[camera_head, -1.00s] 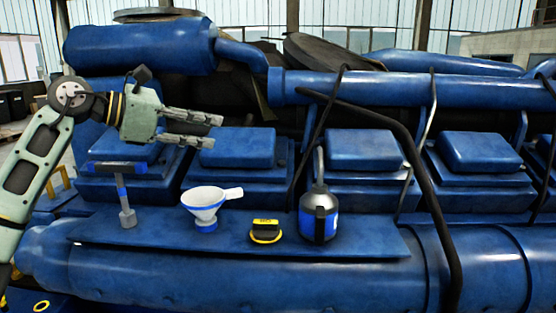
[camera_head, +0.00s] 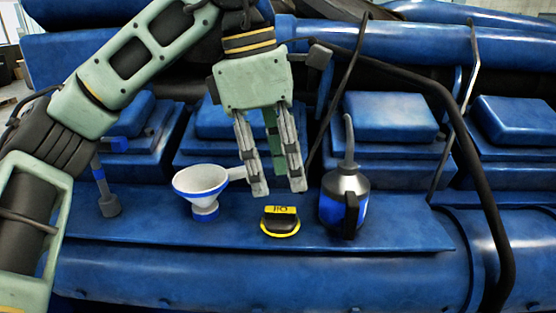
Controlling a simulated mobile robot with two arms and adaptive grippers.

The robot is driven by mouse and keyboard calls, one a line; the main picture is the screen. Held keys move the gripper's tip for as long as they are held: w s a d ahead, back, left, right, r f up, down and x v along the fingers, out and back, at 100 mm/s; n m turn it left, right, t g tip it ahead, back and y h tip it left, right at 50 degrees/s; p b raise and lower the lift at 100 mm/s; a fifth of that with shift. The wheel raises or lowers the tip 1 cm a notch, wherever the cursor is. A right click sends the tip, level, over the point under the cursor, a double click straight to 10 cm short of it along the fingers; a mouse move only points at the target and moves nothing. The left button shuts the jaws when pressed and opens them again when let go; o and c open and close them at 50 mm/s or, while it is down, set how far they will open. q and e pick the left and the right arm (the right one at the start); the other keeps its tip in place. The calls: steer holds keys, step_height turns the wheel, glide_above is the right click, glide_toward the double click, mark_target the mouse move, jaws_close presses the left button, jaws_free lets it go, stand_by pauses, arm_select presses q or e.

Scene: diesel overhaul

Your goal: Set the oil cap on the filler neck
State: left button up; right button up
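The oil cap (camera_head: 281,221) is black with a yellow rim and a yellow top marked "Oil". It sits on the flat blue ledge in the head view, between the funnel and the oil can. My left gripper (camera_head: 278,190) points down just above and behind the cap in the picture. Its fingers are apart with nothing between them, and they do not appear to touch the cap. I cannot make out the filler neck in this view. My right gripper is not in view.
A white funnel with a blue base (camera_head: 203,190) stands left of the cap. A dark oil can with a spout (camera_head: 345,198) stands close on the right. A T-handled tool (camera_head: 109,203) stands farther left. The blue ledge (camera_head: 400,232) is clear at its right end.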

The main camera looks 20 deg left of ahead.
mark_target(279, 209)
arm_select(q)
steer(key=f+b, duration=0.1)
steer(key=f, duration=0.2)
steer(key=shift+w+a+b, duration=0.2)
steer(key=shift+w+b, duration=0.15)
steer(key=f+b, duration=0.2)
steer(key=shift+s+f, duration=0.25)
steer(key=shift+f, duration=0.05)
steer(key=shift+d+f, duration=0.1)
steer(key=shift+f, duration=0.2)
steer(key=shift+w+f+b, duration=0.1)
steer(key=shift+f+b, duration=0.1)
steer(key=shift+b, duration=0.15)
steer(key=shift+c, duration=0.2)
jaws_close()
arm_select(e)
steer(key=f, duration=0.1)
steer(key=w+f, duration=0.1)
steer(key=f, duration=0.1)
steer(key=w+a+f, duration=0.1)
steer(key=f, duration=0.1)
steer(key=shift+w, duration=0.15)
